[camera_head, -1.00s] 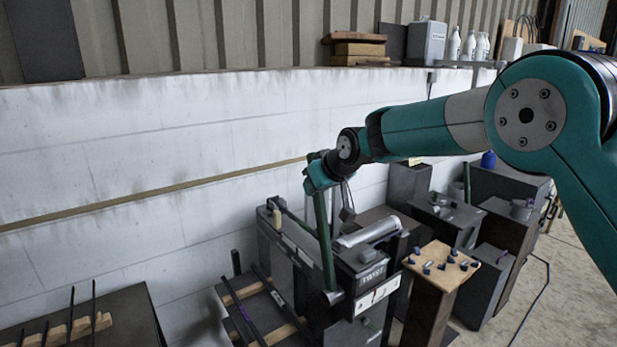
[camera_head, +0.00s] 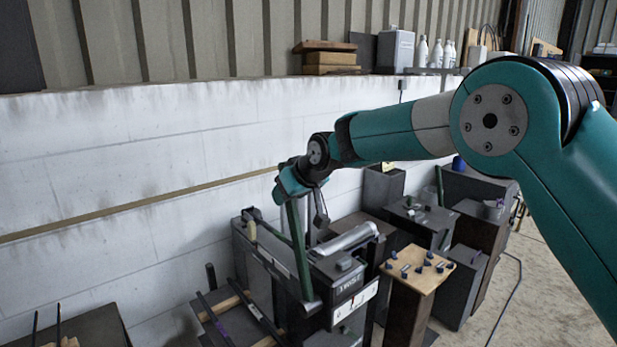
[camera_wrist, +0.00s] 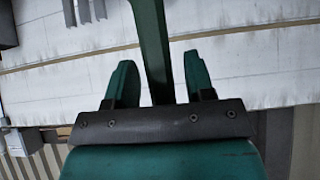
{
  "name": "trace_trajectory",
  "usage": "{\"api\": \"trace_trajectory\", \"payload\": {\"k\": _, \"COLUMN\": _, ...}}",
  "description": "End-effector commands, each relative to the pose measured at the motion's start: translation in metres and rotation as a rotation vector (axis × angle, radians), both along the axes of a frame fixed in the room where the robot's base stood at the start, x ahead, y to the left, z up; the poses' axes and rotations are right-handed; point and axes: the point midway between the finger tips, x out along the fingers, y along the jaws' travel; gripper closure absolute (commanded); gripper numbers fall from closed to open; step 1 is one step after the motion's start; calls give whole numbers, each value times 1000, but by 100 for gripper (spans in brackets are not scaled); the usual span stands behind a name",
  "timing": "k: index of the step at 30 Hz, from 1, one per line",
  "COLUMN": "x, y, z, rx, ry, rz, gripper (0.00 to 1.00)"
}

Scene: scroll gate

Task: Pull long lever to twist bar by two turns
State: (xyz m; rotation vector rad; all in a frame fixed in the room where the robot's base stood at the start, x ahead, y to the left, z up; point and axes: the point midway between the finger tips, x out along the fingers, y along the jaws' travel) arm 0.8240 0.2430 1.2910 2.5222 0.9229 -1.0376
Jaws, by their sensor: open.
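The long green lever (camera_head: 301,255) rises from a round hub at the front of the dark machine marked TWIST (camera_head: 347,283). It stands nearly upright, leaning slightly left at the top. My gripper (camera_head: 291,193) is at the lever's upper end. In the wrist view, the lever (camera_wrist: 151,45) runs between the two green fingers of my gripper (camera_wrist: 160,78), nearer the left finger. The fingers are open, with a visible gap on each side of the lever. I cannot tell which part is the bar being twisted.
A silver cylinder (camera_head: 345,241) lies on the machine's top. A wooden-topped stand (camera_head: 417,266) with small dark pieces is to its right, with dark cabinets (camera_head: 470,258) beyond. A rack of dark rods (camera_head: 237,318) lies left.

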Motion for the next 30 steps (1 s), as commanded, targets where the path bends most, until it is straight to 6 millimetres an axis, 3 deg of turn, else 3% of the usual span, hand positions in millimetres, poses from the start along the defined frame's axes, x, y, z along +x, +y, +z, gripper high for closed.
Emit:
{"api": "trace_trajectory", "payload": {"k": 18, "x": -75, "y": -67, "z": 96, "rx": 2, "ry": -5, "rz": -8, "gripper": 51}}
{"api": "trace_trajectory", "payload": {"k": 24, "x": -86, "y": -77, "z": 113, "rx": 1, "ry": -3, "rz": -7, "gripper": 51}}
{"api": "trace_trajectory", "payload": {"k": 30, "x": -89, "y": -79, "z": 117, "rx": 0, "ry": -2, "rz": -7, "gripper": 51}}
